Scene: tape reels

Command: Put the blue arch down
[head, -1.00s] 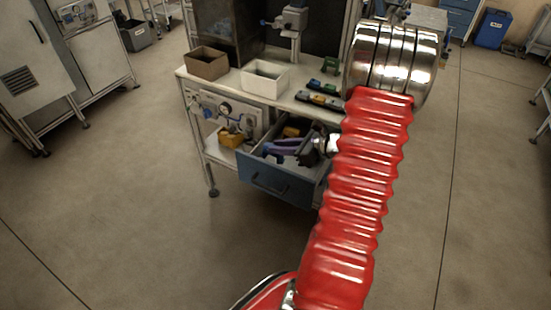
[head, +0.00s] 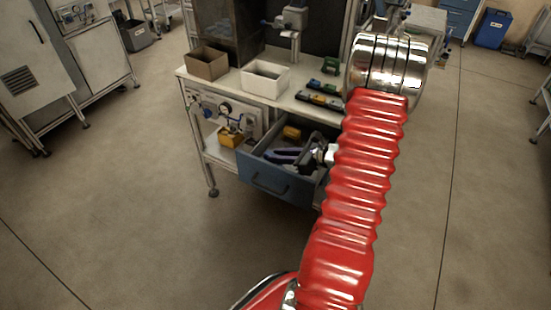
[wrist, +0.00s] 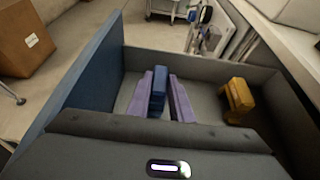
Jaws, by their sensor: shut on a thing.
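The blue arch (wrist: 159,82) shows in the wrist view between the two purple fingers of my gripper (wrist: 169,90). My gripper is shut on it. Its lower part is hidden by the fingers and my dark gripper body. In the head view my gripper (head: 284,155) is inside the open blue drawer (head: 268,183), with its fingers pointing left. I cannot tell whether the arch touches the drawer floor. I cannot make out the arch clearly in the head view.
A yellow arch-shaped block (wrist: 239,96) stands in the drawer, right of my fingers in the wrist view. Grey drawer walls and the blue front enclose my gripper. A brown box (head: 207,63) and a white box (head: 264,77) stand on the bench (head: 235,84) above.

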